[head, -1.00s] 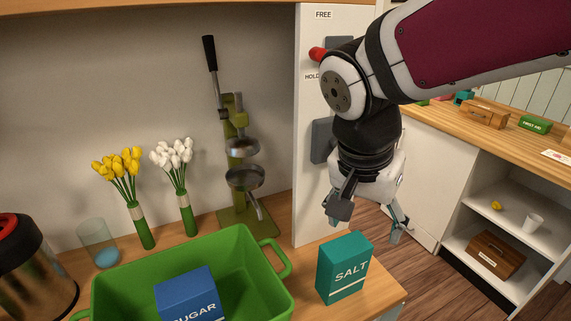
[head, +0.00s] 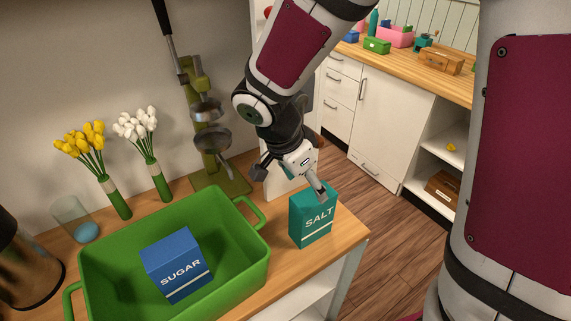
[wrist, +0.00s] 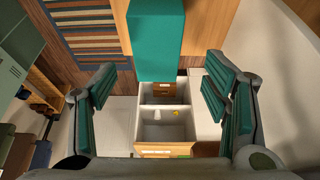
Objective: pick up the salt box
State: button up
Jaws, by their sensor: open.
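The teal salt box (head: 313,225) stands upright on the wooden counter, right of the green bin, near the counter's right end. My gripper (head: 291,184) is open at the top of the box, on its back-left side. One finger overlaps the box's top right in the head view; the other is off to its left. In the wrist view the plain teal box (wrist: 156,42) reaches in from the top edge. It lies between the two spread fingers of my gripper (wrist: 160,78), with gaps on both sides. Whether a finger touches it I cannot tell.
The green bin (head: 105,262) holds a blue sugar box (head: 178,265). Behind stand a green press (head: 212,140), white flowers (head: 135,124), yellow flowers (head: 80,140) and a glass (head: 76,218). A white panel adjoins the counter. Open floor (head: 385,225) lies to the right.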

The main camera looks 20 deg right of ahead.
aim_at(313, 196)
jog(key=x, duration=0.5)
jog(key=shift+s+a+f+p, duration=0.1)
jog(key=shift+s+p, duration=0.2)
jog(key=shift+p, duration=0.1)
jog(key=shift+w+d+f, duration=0.1)
jog(key=shift+d+f, duration=0.1)
jog(key=shift+f, duration=0.3)
jog(key=shift+f+b, duration=0.2)
jog(key=shift+b, duration=0.15)
jog(key=shift+c, duration=0.3)
grip_shut()
